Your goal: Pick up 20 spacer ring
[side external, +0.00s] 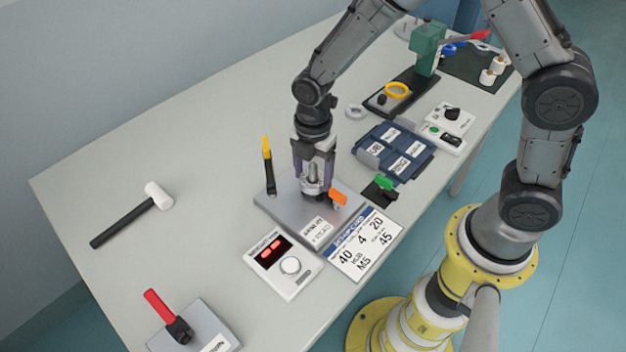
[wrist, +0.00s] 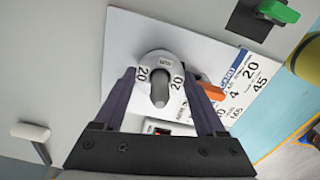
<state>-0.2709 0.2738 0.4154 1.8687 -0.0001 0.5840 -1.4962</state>
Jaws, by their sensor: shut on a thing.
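The 20 spacer ring (wrist: 146,63) is a light grey ring marked "20" in the wrist view. A grey post (wrist: 160,92) stands up through its hole, so the ring is around the post. My gripper (wrist: 162,76) is shut on the ring, with one purple finger at each side. In the side external view my gripper (side external: 313,182) points down over the grey base plate (side external: 277,204), and its fingers partly hide the ring and post. I cannot tell whether the ring touches the plate.
An orange lever (side external: 338,196) is close to my gripper's right. A yellow-topped upright handle (side external: 267,160) stands to its left. A display box (side external: 283,265), a printed card (side external: 364,243) and a blue tray (side external: 412,143) are nearby. The table's left part is mostly clear around a white-headed mallet (side external: 130,217).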

